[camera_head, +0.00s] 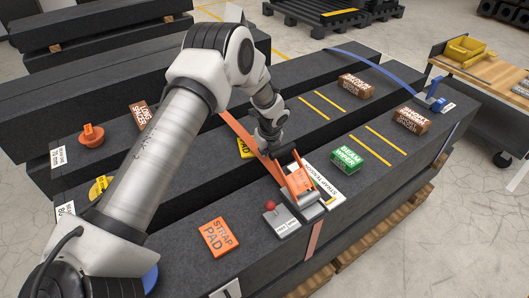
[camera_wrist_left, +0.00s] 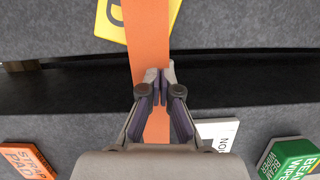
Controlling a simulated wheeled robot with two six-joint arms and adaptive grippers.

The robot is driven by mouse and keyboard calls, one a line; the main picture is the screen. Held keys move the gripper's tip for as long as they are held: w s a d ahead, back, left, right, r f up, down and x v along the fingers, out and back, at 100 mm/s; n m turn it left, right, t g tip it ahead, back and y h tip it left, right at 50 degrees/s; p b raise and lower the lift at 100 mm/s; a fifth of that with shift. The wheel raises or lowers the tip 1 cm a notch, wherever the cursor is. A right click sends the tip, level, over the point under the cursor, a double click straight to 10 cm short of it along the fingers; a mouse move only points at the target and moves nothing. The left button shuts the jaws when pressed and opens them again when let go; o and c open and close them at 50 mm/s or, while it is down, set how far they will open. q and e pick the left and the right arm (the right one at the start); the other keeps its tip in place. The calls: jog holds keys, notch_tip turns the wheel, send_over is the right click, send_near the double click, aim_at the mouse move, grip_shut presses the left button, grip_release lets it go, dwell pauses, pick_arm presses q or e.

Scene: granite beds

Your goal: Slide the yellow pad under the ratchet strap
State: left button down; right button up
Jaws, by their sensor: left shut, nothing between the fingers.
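The yellow pad (camera_head: 244,148) lies on the middle dark granite beam, partly hidden by my left arm. In the left wrist view the yellow pad (camera_wrist_left: 110,24) shows on both sides of the orange ratchet strap (camera_wrist_left: 149,35), which crosses over it. I cannot tell whether they touch. The strap (camera_head: 236,127) runs across the beams to the orange ratchet (camera_head: 299,182) on the front beam. My left gripper (camera_head: 272,156) is shut and empty, above the strap beside the ratchet. Its fingertips (camera_wrist_left: 160,73) are over the gap between beams, nearer than the pad. My right gripper is not in view.
A red-knobbed grey device (camera_head: 280,220) is beside the ratchet. A dark gap (camera_wrist_left: 60,90) separates the beams. A cart (camera_head: 480,70) stands at right.

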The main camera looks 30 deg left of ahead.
aim_at(258, 149)
pick_arm(q)
jog(key=shift+w+a, duration=0.45)
jog(key=shift+a, duration=0.45)
jog(key=shift+w+a, duration=0.45)
jog(key=shift+a, duration=0.4)
jog(key=shift+d+r, duration=0.1)
